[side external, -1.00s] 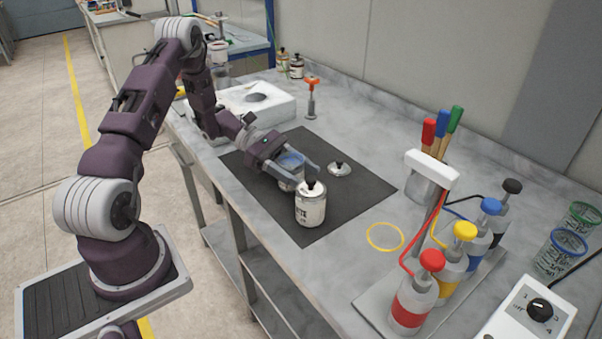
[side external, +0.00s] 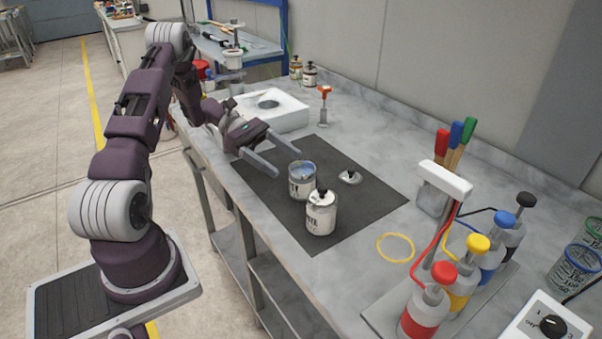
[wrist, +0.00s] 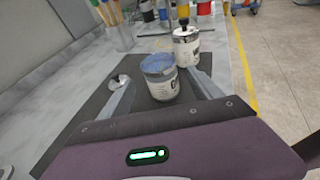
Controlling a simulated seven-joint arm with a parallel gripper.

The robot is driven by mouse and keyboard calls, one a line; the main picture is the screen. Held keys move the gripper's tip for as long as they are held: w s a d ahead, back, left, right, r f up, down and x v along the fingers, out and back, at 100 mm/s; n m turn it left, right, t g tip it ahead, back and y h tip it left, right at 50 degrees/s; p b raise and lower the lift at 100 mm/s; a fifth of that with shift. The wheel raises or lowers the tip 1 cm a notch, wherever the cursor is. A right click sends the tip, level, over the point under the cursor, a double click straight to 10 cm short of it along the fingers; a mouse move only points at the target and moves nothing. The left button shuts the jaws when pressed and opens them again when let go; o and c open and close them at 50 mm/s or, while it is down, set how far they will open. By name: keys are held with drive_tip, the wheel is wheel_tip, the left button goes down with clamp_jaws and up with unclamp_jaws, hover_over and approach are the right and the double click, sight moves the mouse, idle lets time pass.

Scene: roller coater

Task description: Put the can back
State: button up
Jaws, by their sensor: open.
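A can with an open top showing blue (side external: 302,181) stands upright on the dark mat (side external: 350,210). A second can (side external: 321,213), closed with a white lid and black knob, stands just in front of it on the mat. My gripper (side external: 286,161) is open and empty, with its fingers pointing toward the open can and apart from it in the side view. In the wrist view the open can (wrist: 159,77) is between and beyond the fingertips, and the lidded can (wrist: 186,46) is behind it. A loose lid with a black knob (side external: 350,177) lies on the mat.
A yellow ring (side external: 395,248) marks bare bench to the right of the mat. Colored pump bottles (side external: 427,305), a brush holder (side external: 432,197) and a control box (side external: 550,318) stand further right. A white block with a round recess (side external: 270,108) is at the back left.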

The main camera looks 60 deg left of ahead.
drive_tip(key=shift+s+a+r, duration=0.25)
drive_tip(key=shift+a, duration=0.4)
drive_tip(key=shift+a+r, duration=0.15)
drive_tip(key=shift+r, duration=0.05)
drive_tip(key=s+d+r+m+g+y, duration=0.3)
drive_tip(key=d+r+m, duration=0.2)
drive_tip(key=d+r, duration=0.15)
drive_tip(key=s+d+r+m+g+y, duration=0.25)
drive_tip(key=d+r+m, duration=0.25)
drive_tip(key=d, duration=0.3)
drive_tip(key=s+d+r+m+t+y, duration=0.2)
drive_tip(key=s+d+m+y, duration=0.1)
drive_tip(key=s+m, duration=0.3)
drive_tip(key=s+d+r+m+t+y, duration=0.2)
drive_tip(key=s+m+y, duration=0.3)
drive_tip(key=s, duration=0.3)
drive_tip(key=shift+s+d+r+m+t, duration=0.3)
drive_tip(key=shift+d+r+m+t, duration=0.1)
drive_tip(key=shift+d+m+t, duration=0.4)
